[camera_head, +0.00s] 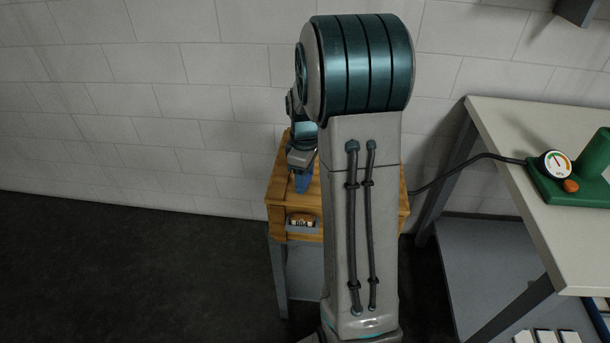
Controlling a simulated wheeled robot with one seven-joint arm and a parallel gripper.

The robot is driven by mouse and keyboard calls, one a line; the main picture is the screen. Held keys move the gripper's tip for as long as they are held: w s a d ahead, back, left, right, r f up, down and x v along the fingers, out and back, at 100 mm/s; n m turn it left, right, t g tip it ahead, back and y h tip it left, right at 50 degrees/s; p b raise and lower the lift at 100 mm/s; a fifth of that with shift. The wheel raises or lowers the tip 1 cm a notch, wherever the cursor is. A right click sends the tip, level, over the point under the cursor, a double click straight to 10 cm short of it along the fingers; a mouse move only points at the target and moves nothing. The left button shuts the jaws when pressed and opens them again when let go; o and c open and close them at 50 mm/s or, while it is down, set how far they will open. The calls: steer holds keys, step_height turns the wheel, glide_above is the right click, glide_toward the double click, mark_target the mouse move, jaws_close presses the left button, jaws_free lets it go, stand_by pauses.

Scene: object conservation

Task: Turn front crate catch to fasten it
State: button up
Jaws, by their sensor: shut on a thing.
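A wooden crate (276,211) stands on a grey-legged stand against the wall, with a small numbered plate (303,222) on its front. My gripper (302,172) points down over the crate's top, left of my upright arm link. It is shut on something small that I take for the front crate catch. A blue piece (303,184) shows right below the gripper body. I cannot tell whether it is part of the catch or of the jaws. The catch's angle cannot be made out. My arm hides the middle and much of the right of the crate.
A pale table (500,130) stands at the right, with a green device (565,190) and a dial gauge (556,164) on it. A dark hose (455,168) runs from it towards the crate. The dark floor at the left is clear.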

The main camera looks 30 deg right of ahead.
steer(key=m, duration=1.1)
steer(key=shift+m, duration=0.4)
steer(key=shift+m+p, duration=0.3)
steer(key=shift+m, duration=1.4)
steer(key=o, duration=1)
step_height(320, 180, up, 14)
steer(key=shift+f, duration=0.1)
